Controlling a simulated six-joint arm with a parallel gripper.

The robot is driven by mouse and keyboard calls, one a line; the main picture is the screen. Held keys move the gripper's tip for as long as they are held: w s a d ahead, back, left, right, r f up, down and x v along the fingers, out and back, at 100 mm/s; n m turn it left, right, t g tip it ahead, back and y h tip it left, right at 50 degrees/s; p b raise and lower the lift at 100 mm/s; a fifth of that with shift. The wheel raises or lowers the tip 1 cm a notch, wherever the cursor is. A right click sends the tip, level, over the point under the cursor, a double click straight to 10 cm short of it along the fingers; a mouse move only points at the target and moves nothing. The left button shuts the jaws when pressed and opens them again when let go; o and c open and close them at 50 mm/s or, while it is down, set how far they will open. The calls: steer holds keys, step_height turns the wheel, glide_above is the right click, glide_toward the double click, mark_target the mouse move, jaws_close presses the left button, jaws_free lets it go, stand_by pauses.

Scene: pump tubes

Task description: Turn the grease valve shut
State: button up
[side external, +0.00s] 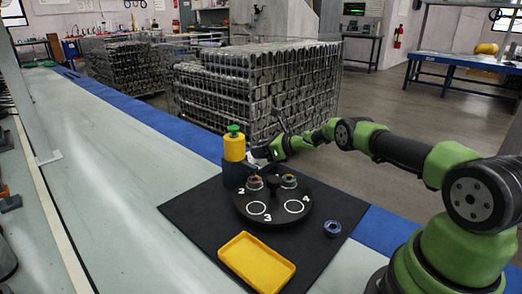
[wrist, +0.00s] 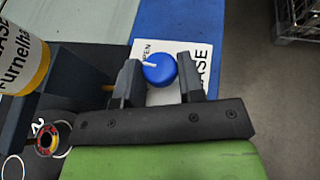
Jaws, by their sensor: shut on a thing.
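The grease valve's round blue knob (wrist: 160,70) sits over a white label (wrist: 202,55) in the wrist view. A white mark on the knob points left, toward the word OPEN. My gripper (wrist: 158,82) has one dark finger on each side of the knob and is shut on it. In the side external view my gripper (side external: 262,158) is beside the yellow grease container (side external: 234,148) with a green cap. The knob cannot be made out there. The container also shows at the left of the wrist view (wrist: 22,55).
A black turntable (side external: 275,213) with numbered places carries two small ringed parts (side external: 254,183) near the container. A yellow tray (side external: 257,262) and a loose blue ring (side external: 332,228) lie on the black mat (side external: 195,222). Wire crates (side external: 255,85) stand behind the table.

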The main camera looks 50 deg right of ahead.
steer(key=shift+r, duration=0.15)
steer(key=o, duration=0.9)
steer(key=shift+s, duration=0.1)
steer(key=shift+v, duration=4.85)
